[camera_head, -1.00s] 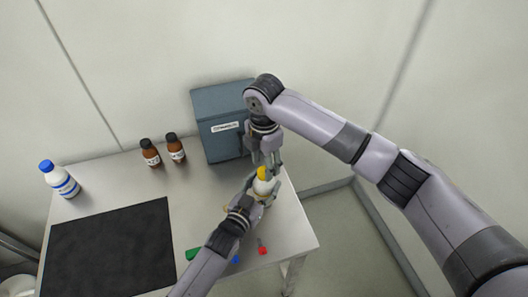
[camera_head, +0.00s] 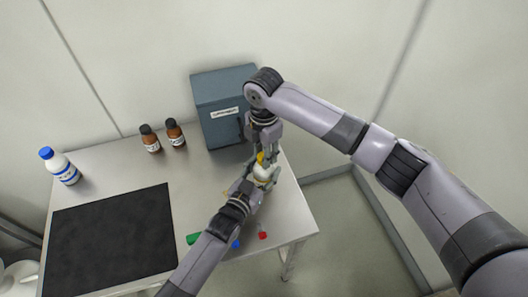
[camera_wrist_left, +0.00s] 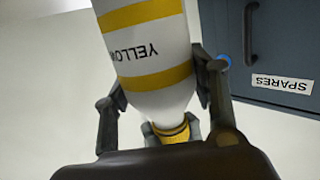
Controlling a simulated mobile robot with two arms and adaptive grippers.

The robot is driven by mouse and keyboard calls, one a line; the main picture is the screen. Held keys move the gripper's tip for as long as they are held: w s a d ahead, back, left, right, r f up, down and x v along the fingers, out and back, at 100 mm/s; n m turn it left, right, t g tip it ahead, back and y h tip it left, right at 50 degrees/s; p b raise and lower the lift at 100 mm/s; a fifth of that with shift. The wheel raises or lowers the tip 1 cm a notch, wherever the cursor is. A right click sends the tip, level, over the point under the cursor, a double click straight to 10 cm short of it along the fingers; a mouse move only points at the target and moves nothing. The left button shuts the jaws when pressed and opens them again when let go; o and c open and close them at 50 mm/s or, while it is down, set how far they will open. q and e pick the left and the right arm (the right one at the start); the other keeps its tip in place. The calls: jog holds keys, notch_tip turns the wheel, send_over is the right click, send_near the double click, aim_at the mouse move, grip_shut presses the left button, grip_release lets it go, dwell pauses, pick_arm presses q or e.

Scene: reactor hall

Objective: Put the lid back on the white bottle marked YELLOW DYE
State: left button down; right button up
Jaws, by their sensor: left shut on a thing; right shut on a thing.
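The white bottle (camera_head: 267,172) with yellow bands is near the right side of the table. The left wrist view shows it large, its lettering "YELLOW" upside down (camera_wrist_left: 145,50). My left gripper (camera_head: 257,181) is shut around its body, one finger on each side. The yellow lid (camera_head: 260,157) is in my right gripper (camera_head: 265,153), which comes down from above and is shut on it. In the left wrist view the lid (camera_wrist_left: 172,130) is at the bottle's neck, with grey right fingertips beside it. I cannot tell whether it is seated; the fingers partly hide the join.
A blue-grey SPARES cabinet (camera_head: 218,95) stands behind. Two brown bottles (camera_head: 149,139) (camera_head: 174,132) and a white bottle with a blue lid (camera_head: 60,167) stand left. A black mat (camera_head: 112,236) lies at front left. Small green (camera_head: 194,238), blue (camera_head: 236,244) and red (camera_head: 263,235) items lie in front.

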grip_shut()
jog(key=m, duration=1)
jog(key=shift+s, duration=0.1)
jog(key=m, duration=0.5)
jog(key=shift+f, duration=0.1)
jog(key=m, duration=0.6)
jog(key=shift+a, duration=0.1)
jog(key=o, duration=0.8)
grip_release()
